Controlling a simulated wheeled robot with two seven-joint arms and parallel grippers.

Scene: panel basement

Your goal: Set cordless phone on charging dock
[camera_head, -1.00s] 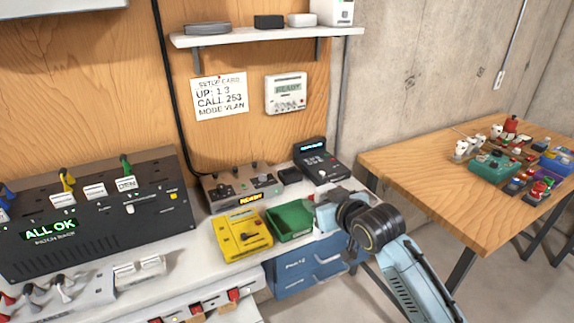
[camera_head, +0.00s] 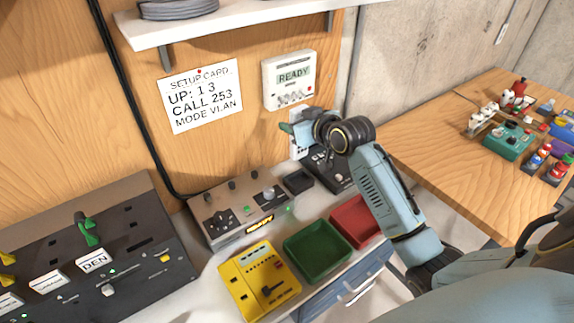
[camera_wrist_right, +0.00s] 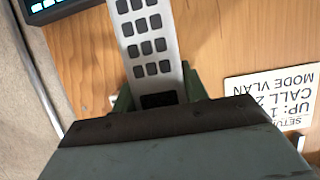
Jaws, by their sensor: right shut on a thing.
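The cordless phone (camera_wrist_right: 148,40) is a pale grey handset with dark keys. In the right wrist view it stands out between the green fingers. My right gripper (camera_head: 293,130) is shut on it; in the head view part of the phone (camera_head: 297,149) shows as a white piece below the fingers. A small black open-topped block (camera_head: 298,181), which looks like the charging dock, sits on the bench below the gripper, between the grey-brown console and the black desk phone. The phone is above it and apart from it. My left gripper is not in view.
The black desk phone (camera_head: 336,178) is partly hidden behind my right arm. A green bin (camera_head: 318,250), red bin (camera_head: 352,218) and yellow device (camera_head: 262,282) stand in front. The console (camera_head: 240,208) is left.

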